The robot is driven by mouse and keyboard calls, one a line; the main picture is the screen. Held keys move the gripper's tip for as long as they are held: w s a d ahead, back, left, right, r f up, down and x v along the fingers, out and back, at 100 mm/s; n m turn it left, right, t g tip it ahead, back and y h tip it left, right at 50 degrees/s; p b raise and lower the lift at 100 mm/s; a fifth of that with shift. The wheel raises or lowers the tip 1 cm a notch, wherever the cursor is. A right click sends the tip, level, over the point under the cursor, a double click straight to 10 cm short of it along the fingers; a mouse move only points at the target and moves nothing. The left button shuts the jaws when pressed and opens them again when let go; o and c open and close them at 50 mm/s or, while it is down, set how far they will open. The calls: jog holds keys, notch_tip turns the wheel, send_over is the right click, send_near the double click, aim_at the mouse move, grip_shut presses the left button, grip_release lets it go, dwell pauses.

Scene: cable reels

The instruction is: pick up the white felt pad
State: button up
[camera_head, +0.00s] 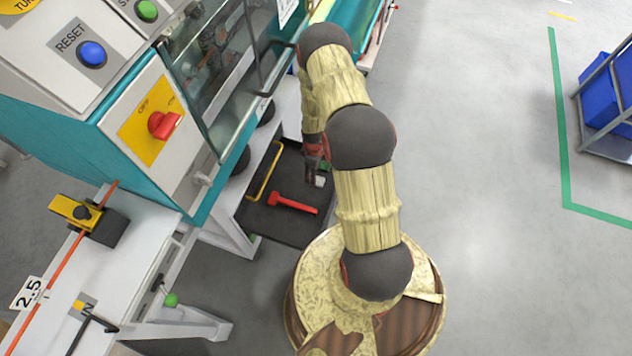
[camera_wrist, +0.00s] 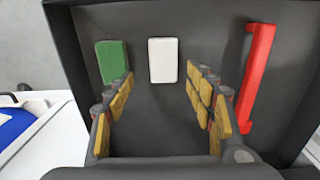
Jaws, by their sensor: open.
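The white felt pad (camera_wrist: 163,60) is a small pale rounded rectangle lying on the dark tray (camera_wrist: 150,140) in the wrist view. In the head view a bit of the pad (camera_head: 320,181) shows just beside my gripper (camera_head: 313,165), over the dark tray (camera_head: 270,222). In the wrist view my gripper (camera_wrist: 163,112) is open, with its two rows of tan finger pads on either side of the line to the white pad. The white pad lies beyond the fingertips, apart from them, and nothing is between the fingers.
A green pad (camera_wrist: 112,61) lies left of the white pad, close to the left finger. The tray has raised walls. The machine frame stands close above the tray.

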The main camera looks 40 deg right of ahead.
jog(key=f, duration=0.1)
jog(key=f+b, duration=0.1)
jog(key=f, duration=0.1)
jog(key=f+b, duration=0.1)
jog(key=f, duration=0.1)
jog(key=shift+s+a, duration=0.1)
jog(key=shift+s, duration=0.3)
jog(key=shift+r, duration=0.15)
jog(key=shift+c, duration=0.6)
jog(key=c, duration=0.8)
jog(key=shift+c, duration=0.2)
jog(key=shift+r, duration=0.1)
